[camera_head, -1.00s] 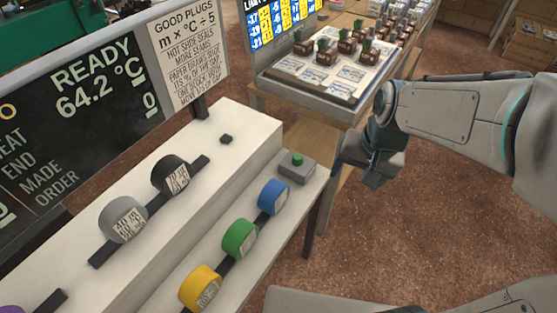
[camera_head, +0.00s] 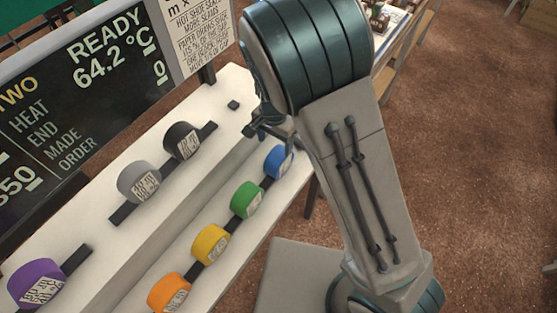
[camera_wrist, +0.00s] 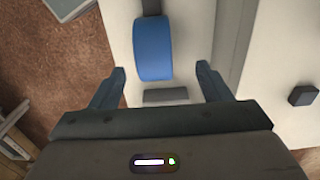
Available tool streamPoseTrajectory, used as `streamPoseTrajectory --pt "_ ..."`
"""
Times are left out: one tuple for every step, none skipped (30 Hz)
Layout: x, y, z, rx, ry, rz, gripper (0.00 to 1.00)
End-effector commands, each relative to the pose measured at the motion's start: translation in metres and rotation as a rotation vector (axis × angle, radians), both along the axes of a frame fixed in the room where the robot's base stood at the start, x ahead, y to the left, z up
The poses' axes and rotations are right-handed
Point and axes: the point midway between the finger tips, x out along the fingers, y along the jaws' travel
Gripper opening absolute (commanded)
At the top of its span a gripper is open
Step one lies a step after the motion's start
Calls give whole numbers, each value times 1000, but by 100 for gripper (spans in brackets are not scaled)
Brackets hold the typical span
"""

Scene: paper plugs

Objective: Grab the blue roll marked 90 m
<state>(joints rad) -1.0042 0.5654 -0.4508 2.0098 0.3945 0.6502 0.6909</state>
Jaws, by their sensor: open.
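The blue roll (camera_head: 277,161) sits on the dark rail of the lower white step, at the right end of the row, partly hidden by my arm. In the wrist view the blue roll (camera_wrist: 153,49) stands just beyond my fingertips, between their lines and nearer the left finger. My gripper (camera_wrist: 163,78) is open and empty. In the head view my gripper (camera_head: 268,128) is mostly hidden behind my arm, near the blue roll. The marking on the blue roll is not readable.
A green roll (camera_head: 247,200), a yellow roll (camera_head: 210,244) and an orange roll (camera_head: 168,294) share the lower rail. A grey roll (camera_head: 139,181), a black roll (camera_head: 182,140) and a purple roll (camera_head: 36,284) stand on the upper step. A dark screen (camera_head: 75,110) rises behind.

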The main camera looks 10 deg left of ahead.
Motion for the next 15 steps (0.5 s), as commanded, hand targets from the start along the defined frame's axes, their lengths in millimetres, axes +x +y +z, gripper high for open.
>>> streamPoseTrajectory --pt "-1 -1 -12 -4 5 0 71" --pt "0 -1 -18 -4 4 -1 71" --pt "0 -2 -26 -4 4 -1 71" --pt "0 -2 -31 -4 4 0 71" --pt "0 -2 -36 -4 4 0 71" --pt "0 -1 -41 -2 3 0 71" --pt "0 -2 -45 -2 2 1 71" --pt "0 -2 -49 -2 3 1 71" --pt "0 -1 -52 -1 3 1 71" --pt "0 -1 -54 0 2 0 71" --pt "0 -1 -55 -1 1 1 71" --pt "0 -1 -57 -1 1 1 71" --pt "0 -2 -58 -1 1 1 71" --pt "0 -2 -60 -1 2 1 71" --pt "0 -3 -63 -2 3 2 71"
